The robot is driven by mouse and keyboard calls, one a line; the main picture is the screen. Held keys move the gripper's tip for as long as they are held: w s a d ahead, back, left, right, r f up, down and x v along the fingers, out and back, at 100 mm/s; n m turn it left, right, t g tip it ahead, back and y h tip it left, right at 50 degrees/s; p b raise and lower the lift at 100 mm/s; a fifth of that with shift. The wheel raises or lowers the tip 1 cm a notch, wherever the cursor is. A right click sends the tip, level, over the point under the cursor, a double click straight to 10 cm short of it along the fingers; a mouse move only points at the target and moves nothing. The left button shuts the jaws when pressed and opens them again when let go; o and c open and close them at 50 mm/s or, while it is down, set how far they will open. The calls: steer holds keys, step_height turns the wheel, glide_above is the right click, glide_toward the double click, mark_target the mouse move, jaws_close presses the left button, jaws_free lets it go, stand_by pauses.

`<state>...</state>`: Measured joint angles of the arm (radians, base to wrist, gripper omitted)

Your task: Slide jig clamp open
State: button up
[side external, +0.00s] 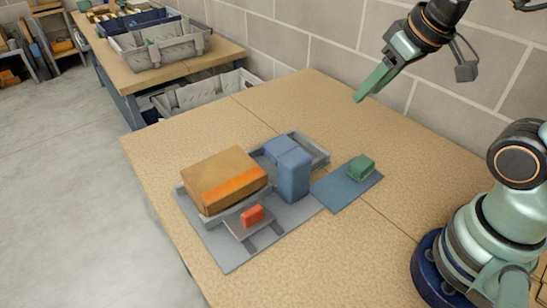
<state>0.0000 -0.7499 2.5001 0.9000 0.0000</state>
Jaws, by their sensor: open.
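A grey jig plate (222,246) lies on the wooden table. A small grey sliding plate with a red handle (252,215) on top sits at its front, over two dark strips. This looks like the jig clamp. It is close against the grey front ledge of a brown box (222,178) with an orange stripe; I cannot tell whether they touch. My gripper (362,96) is open and empty, raised above the table at the upper right, well apart from the red handle.
A tall blue block (294,175) stands beside the brown box, in front of a grey tray (318,152). The table (215,128) is clear at the back; a block wall (330,60) stands behind.

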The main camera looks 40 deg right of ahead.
steer(key=o, duration=0.6)
steer(key=shift+w+a, duration=0.1)
steer(key=shift+a, duration=0.05)
steer(key=g, duration=0.6)
glide_above(252, 210)
step_height(252, 210, down, 11)
step_height(252, 210, down, 11)
steer(key=shift+f, duration=0.15)
jaws_close()
